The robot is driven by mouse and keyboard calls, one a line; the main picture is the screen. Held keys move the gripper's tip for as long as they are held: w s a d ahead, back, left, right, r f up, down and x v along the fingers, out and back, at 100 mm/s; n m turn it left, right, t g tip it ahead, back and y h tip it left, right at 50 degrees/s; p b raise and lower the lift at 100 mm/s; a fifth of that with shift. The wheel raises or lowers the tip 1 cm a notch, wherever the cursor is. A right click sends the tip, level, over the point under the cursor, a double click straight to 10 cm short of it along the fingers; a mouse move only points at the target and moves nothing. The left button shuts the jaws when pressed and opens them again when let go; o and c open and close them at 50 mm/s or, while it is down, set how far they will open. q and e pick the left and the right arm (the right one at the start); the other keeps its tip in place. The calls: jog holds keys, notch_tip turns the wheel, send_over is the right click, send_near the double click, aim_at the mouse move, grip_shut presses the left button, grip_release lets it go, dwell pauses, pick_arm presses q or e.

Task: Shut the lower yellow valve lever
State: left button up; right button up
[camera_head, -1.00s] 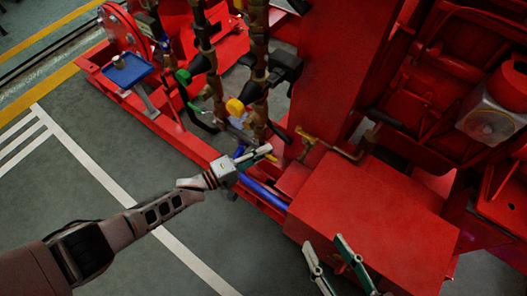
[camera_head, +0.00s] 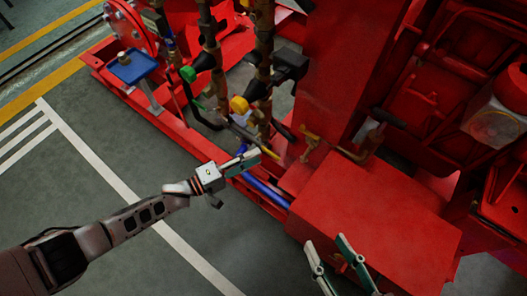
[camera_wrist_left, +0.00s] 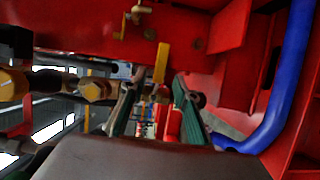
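The lower yellow lever (camera_head: 270,153) shows as a short yellow bar at the foot of the brass pipe, just beyond my left fingertips in the head view. In the left wrist view the yellow lever (camera_wrist_left: 161,62) points up the picture from a brass fitting, in line with the gap between the fingers. My left gripper (camera_head: 257,158) is open and empty; its two green-grey fingers also show apart in the wrist view (camera_wrist_left: 154,88). Contact with the lever cannot be seen. My right gripper (camera_head: 326,241) is open and empty in front of the red box.
A yellow knob (camera_head: 238,105) and a green one (camera_head: 188,74) sit higher on the brass pipes. A blue pipe (camera_head: 265,190) runs along the red frame below my left gripper. A red box (camera_head: 375,215) stands at right. The floor at left is clear.

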pick_arm(q)
jog(key=v, duration=0.6)
jog(key=shift+s+a, duration=0.15)
